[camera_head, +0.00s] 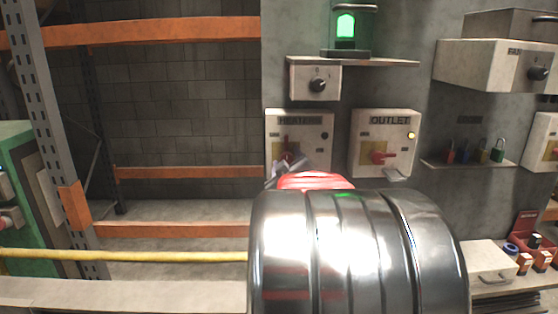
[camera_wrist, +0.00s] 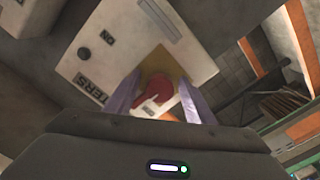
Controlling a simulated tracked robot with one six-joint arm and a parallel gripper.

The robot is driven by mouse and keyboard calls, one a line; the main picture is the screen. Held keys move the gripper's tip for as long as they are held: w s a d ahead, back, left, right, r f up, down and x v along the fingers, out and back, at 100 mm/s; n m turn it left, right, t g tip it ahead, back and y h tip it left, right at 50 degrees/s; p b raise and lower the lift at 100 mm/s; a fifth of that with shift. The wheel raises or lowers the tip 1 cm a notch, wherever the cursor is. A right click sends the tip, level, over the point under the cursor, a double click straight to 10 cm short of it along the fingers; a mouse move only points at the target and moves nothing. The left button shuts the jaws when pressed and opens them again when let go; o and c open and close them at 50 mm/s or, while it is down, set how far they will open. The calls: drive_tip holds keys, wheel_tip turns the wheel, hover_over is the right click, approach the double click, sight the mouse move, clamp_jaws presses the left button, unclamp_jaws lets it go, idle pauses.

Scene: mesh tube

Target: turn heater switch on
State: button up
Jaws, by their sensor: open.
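The heaters box (camera_head: 300,122) is a pale wall box left of the outlet box. Its red rotary switch (camera_head: 286,152) is partly hidden by my gripper in the head view. The small round lamp (camera_head: 324,135) on the box looks dark. My gripper (camera_wrist: 161,77) is open, with one finger on each side of the red switch. I cannot tell whether the fingers touch it.
The outlet box (camera_head: 382,132) has a red handle and a lit yellow lamp. A dial box (camera_head: 315,78) and a shelf with a green lamp (camera_head: 345,28) are above. An orange rack (camera_head: 130,33) stands left.

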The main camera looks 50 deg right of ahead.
drive_tip(key=shift+c, duration=0.5)
drive_tip(key=shift+w+a, duration=0.1)
drive_tip(key=c, duration=0.9)
drive_tip(key=shift+c, duration=0.3)
